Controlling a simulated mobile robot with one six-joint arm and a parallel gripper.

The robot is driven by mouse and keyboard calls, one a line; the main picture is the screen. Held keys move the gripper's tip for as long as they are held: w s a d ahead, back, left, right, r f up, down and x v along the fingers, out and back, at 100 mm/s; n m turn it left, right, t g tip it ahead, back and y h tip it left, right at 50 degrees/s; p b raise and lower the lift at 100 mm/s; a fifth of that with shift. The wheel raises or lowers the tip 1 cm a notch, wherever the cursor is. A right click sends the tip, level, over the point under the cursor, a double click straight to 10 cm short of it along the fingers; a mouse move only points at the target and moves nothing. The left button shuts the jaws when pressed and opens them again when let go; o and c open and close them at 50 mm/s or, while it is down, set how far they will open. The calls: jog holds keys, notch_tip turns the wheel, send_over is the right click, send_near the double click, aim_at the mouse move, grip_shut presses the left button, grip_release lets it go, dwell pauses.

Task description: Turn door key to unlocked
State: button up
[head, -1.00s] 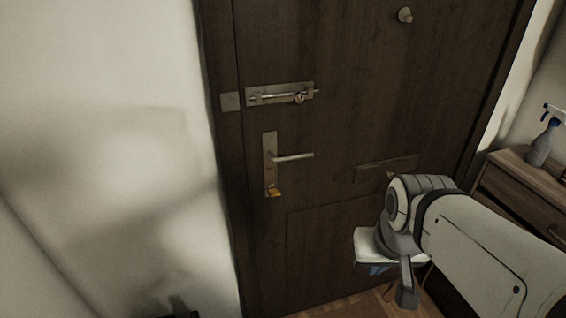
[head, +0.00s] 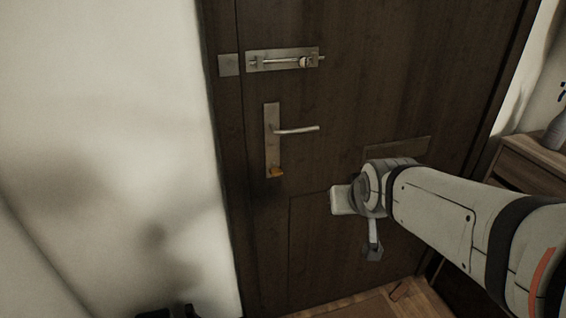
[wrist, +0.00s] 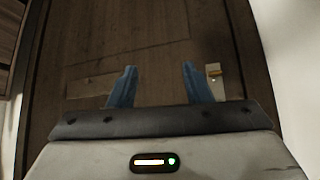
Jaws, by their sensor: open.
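The brass-coloured door key (head: 277,171) sits at the bottom of the metal lock plate (head: 270,146), below the lever handle (head: 296,130), on the dark wooden door (head: 400,75). In the wrist view the key (wrist: 214,71) shows just beyond the right finger, with part of the plate (wrist: 217,88) below it. My gripper (wrist: 157,88) has two blue fingers, spread apart and empty. They point at the door and are apart from the key, which is not between them. In the head view my wrist hides the fingers, to the right of and below the key.
A sliding bolt (head: 283,60) is mounted above the handle. A mail-slot plate (head: 398,148) is on the door to the right. A wooden cabinet (head: 530,168) stands at the far right, and a pale wall (head: 110,120) is at the left.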

jog(key=shift+o, duration=0.8)
jog(key=w+a+f+n+t+y+b, duration=0.1)
jog(key=w+a+f+t+b, duration=0.3)
jog(key=w+b, duration=0.5)
notch_tip(320, 180, down, 2)
jog(key=shift+w+a+f+t+y+b, duration=0.25)
jog(key=shift+w+a+t+y+b, duration=0.25)
jog(key=shift+a, duration=0.7)
jog(key=n+t+y+b, duration=0.2)
jog(key=t+y+b, duration=0.15)
jog(key=b, duration=0.55)
send_near(278, 174)
jog(key=x, duration=0.3)
jog(key=shift+t+h, duration=0.25)
jog(key=b+x, duration=0.1)
jog(key=x, duration=0.7)
jog(key=shift+w+a+f, duration=0.15)
jog(key=shift+w+a, duration=0.05)
jog(key=shift+a, duration=0.05)
jog(key=shift+c, duration=0.4)
jog(key=c, duration=0.9)
